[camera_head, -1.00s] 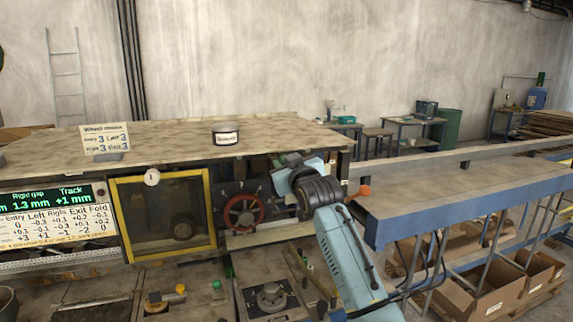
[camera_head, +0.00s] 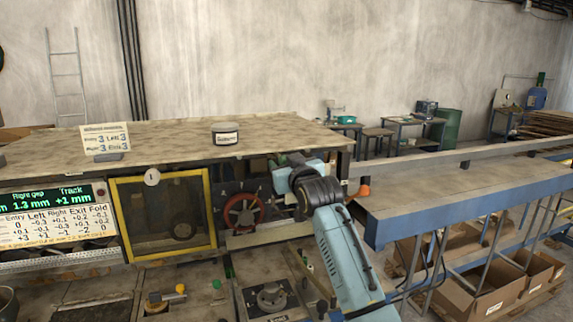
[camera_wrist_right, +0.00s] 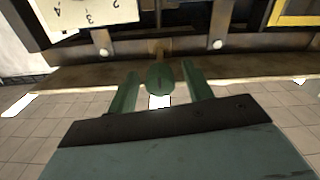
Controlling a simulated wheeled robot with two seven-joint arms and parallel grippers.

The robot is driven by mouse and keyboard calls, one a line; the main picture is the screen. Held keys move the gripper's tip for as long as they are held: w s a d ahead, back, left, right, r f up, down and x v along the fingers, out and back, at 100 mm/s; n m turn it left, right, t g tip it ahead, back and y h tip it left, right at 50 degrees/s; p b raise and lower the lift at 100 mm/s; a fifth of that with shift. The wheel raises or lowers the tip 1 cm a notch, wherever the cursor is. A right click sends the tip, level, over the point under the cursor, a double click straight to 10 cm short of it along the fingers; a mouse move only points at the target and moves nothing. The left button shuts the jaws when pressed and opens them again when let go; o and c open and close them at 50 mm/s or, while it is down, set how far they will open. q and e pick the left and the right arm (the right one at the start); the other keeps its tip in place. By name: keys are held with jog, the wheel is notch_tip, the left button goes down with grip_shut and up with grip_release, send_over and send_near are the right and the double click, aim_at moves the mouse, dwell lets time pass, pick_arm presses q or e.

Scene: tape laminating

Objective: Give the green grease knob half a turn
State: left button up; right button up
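The green grease knob (camera_wrist_right: 160,79) shows in the right wrist view, on a short brass-coloured stem at the machine's edge. My right gripper (camera_wrist_right: 161,88) has its two green fingers on either side of the knob, with a narrow gap visible on each side. It is open around the knob and does not touch it as far as I can see. In the head view my right wrist (camera_head: 318,190) is at the machine's right end and hides the fingers; I cannot make out the grease knob there. My left gripper is not in view.
A red handwheel (camera_head: 243,211) is left of my right wrist. A yellow-framed window (camera_head: 166,253) is farther left. A blue-edged conveyor table (camera_head: 450,200) stands close on the right.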

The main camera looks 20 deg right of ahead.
jog(key=s+b, duration=0.3)
jog(key=s, duration=1)
jog(key=shift+s+d, duration=0.2)
jog(key=shift+d, duration=0.05)
